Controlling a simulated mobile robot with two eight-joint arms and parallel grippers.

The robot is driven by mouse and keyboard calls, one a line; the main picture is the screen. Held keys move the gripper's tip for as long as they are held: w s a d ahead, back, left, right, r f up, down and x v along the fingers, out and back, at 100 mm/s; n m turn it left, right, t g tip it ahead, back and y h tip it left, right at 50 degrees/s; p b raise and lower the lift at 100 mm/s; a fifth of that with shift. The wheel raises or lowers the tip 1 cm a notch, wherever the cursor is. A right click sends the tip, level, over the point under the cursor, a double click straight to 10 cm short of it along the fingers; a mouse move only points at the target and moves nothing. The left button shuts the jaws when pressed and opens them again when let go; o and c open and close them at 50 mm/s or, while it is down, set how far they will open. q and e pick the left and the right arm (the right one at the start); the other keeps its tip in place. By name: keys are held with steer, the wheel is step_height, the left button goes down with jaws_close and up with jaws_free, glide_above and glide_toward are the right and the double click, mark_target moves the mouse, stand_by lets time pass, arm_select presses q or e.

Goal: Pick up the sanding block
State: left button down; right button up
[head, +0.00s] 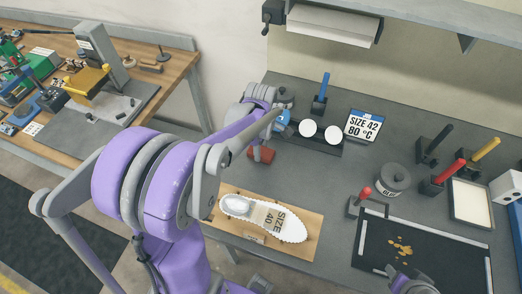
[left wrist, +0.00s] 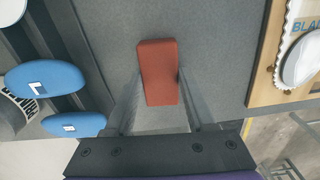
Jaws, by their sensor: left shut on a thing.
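The sanding block is a red-brown block (left wrist: 158,70) in the middle of the left wrist view. My left gripper (left wrist: 160,92) is shut on it, with one finger on each side. Most of my left gripper is hidden there by the arm. Part of my right gripper (head: 408,281) shows at the bottom right edge over a black tray; its fingers are not clear.
A white sole marked SIZE 40 (head: 279,219) lies on a wooden board (head: 311,236) in front of the block. The black tray (head: 372,250), a grey canister (head: 391,181) and several upright-handled tools stand right. A sign (head: 363,126) stands behind.

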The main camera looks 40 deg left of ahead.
arm_select(q)
step_height(320, 180, up, 10)
steer(key=shift+p, duration=0.35)
steer(key=c, duration=0.9)
jaws_free()
steer(key=shift+c, duration=0.2)
steer(key=c, duration=0.5)
